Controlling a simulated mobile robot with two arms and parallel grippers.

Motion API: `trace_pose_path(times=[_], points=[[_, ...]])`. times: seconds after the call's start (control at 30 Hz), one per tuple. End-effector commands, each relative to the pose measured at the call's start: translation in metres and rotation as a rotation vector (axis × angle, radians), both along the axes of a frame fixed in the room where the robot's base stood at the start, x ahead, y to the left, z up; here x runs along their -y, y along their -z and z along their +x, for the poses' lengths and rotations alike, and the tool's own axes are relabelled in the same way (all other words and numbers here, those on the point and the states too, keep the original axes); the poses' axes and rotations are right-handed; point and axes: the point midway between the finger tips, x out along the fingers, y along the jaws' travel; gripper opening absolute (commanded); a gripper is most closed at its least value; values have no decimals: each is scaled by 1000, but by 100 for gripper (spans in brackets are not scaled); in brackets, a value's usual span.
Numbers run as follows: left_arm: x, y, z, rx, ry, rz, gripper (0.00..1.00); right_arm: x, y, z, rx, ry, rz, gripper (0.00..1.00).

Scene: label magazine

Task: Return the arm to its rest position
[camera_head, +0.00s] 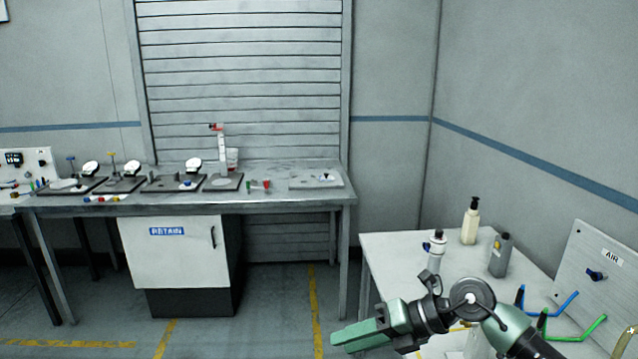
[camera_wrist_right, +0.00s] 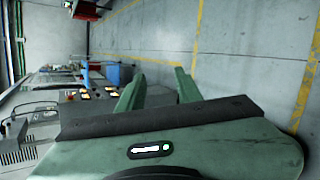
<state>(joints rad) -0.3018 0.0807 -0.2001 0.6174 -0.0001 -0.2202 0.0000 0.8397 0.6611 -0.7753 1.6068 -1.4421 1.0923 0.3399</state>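My right arm comes in from the lower right in the head view. Its green gripper (camera_head: 338,343) points left, in the air in front of the right-hand table. In the right wrist view the two green fingers (camera_wrist_right: 156,84) stand apart with nothing between them, and floor shows through the gap. My left arm and left gripper are not in view.
The right-hand table (camera_head: 385,249) holds a cream pump bottle (camera_head: 470,222), a grey bottle (camera_head: 500,256), a white bottle (camera_head: 437,243) and an AIR panel (camera_head: 595,262). A long bench (camera_head: 290,206) with fixtures stands at the back, above a RETAIN cabinet (camera_head: 168,262). Floor (camera_head: 270,325) between is clear.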

Motion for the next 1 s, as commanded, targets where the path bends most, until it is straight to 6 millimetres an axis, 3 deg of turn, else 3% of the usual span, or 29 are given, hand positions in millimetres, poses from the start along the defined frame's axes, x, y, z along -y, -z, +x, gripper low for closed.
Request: trace_pose_path(times=[0.03,0.1,0.2,0.33,0.47,0.57,0.67,0.8,0.9,1.0], points=[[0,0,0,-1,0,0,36,-30,-12,-11,-1,14,155,35],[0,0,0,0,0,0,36,-56,-39,-18,-3,69,371,35],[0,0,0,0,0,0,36,-69,-77,-19,-35,200,663,35],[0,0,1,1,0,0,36,-48,-108,-10,-124,448,993,35],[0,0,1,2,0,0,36,2,-102,3,-262,771,1244,35],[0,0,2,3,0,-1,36,48,-69,4,-398,1059,1369,35],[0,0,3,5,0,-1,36,91,-16,-10,-559,1368,1423,35],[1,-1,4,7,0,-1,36,132,69,-61,-804,1785,1376,35],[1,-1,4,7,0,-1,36,147,118,-108,-964,2025,1280,35],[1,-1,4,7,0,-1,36,151,151,-153,-1092,2195,1169,35]])
